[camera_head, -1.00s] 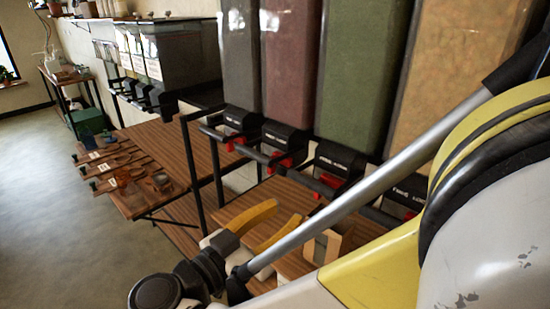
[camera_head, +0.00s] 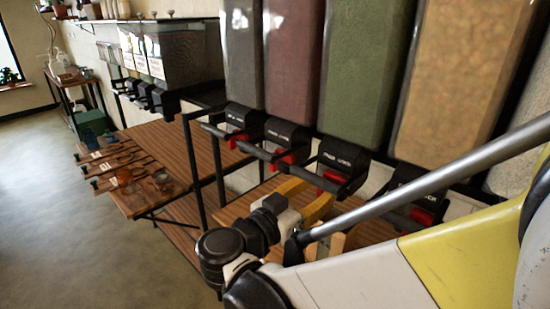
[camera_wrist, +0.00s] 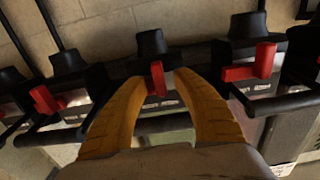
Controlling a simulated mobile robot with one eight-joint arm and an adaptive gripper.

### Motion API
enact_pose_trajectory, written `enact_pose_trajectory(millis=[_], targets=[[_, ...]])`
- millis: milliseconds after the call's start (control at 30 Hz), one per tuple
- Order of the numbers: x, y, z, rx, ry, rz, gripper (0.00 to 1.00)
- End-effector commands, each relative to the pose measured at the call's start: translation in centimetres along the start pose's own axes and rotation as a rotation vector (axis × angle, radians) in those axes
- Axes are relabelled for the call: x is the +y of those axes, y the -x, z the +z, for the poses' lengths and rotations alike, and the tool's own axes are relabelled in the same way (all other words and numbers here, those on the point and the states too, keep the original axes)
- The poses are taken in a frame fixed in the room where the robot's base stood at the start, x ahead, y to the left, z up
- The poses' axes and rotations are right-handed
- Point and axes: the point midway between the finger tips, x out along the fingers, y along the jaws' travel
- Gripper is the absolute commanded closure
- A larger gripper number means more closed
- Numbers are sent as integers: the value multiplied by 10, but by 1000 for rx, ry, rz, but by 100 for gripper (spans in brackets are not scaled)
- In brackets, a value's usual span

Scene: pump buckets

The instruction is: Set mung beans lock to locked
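A row of tall bins has black dispensers with red levers. The green-filled bin (camera_head: 365,70) looks like the mung beans, but its label is too small to read. Its dispenser (camera_head: 342,160) has a red lever (camera_head: 334,177). My gripper (camera_head: 318,197) has yellow fingers and is just in front of that dispenser in the head view. In the wrist view my gripper (camera_wrist: 165,80) is open, with its fingertips on either side of a red lever (camera_wrist: 157,78). I cannot tell whether they touch it. The lever's lower end shows between the fingers.
Neighbouring red levers (camera_wrist: 47,99) and (camera_wrist: 252,68) flank the middle one in the wrist view. A black bar (camera_wrist: 270,103) runs in front of the dispensers. A wooden shelf (camera_head: 240,212) lies below. Scoops and jars (camera_head: 125,175) are on a side table at left.

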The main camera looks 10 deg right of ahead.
Motion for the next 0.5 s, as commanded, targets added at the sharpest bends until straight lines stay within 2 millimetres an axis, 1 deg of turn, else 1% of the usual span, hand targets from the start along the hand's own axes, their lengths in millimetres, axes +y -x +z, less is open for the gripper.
enact_pose_trajectory(millis=[33, 67, 100, 400, 500], targets=[[0, 0, 0, 0, 0, 0, 78], [0, 0, 0, 0, 0, 0, 87], [0, 0, 0, 0, 0, 0, 100], [0, 0, 0, 0, 0, 0, 100], [8, 0, -1, 0, 0, 1, 100]])
